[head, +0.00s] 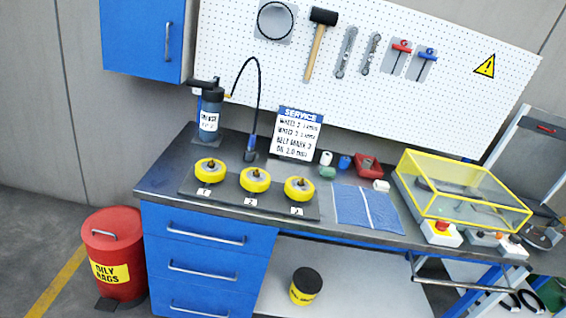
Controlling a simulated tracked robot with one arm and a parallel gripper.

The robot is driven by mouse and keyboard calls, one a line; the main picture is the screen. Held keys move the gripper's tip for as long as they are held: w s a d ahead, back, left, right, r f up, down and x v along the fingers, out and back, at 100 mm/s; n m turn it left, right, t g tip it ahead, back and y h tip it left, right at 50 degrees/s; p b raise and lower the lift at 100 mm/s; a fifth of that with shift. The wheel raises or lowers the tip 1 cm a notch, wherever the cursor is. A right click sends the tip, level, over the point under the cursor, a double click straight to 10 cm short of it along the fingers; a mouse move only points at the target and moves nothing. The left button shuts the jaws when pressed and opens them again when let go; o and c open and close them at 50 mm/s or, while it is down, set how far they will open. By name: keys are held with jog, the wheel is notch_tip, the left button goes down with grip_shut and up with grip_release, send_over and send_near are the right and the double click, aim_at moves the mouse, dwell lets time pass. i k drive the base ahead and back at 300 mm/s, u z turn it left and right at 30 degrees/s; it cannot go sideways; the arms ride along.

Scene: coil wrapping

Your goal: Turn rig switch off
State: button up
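The rig is a yellow-framed clear guard box (462,190) at the right end of the bench, with dark parts inside. Along the bench edge in front of it are a white control box with a red button on yellow (442,232), a small grey unit (485,238) and another white box with an orange-red part on top (514,246). I cannot tell which of these carries the rig switch, or its position. My gripper does not show clearly anywhere in the picture.
The dark bench top (150,185) holds several yellow wheels, a blue cloth (366,207), a service sign (299,134) and a grease pump (210,115). A red bin (115,245) stands left. A metal rail (465,287) runs below the controls.

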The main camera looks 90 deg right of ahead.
aim_at(441, 225)
jog(key=z, duration=0.4)
jog(key=i, duration=0.1)
jog(key=z, duration=3)
jog(key=k, duration=0.95)
jog(key=z, duration=0.2)
jog(key=i, duration=0.95)
jog(key=u, duration=0.1)
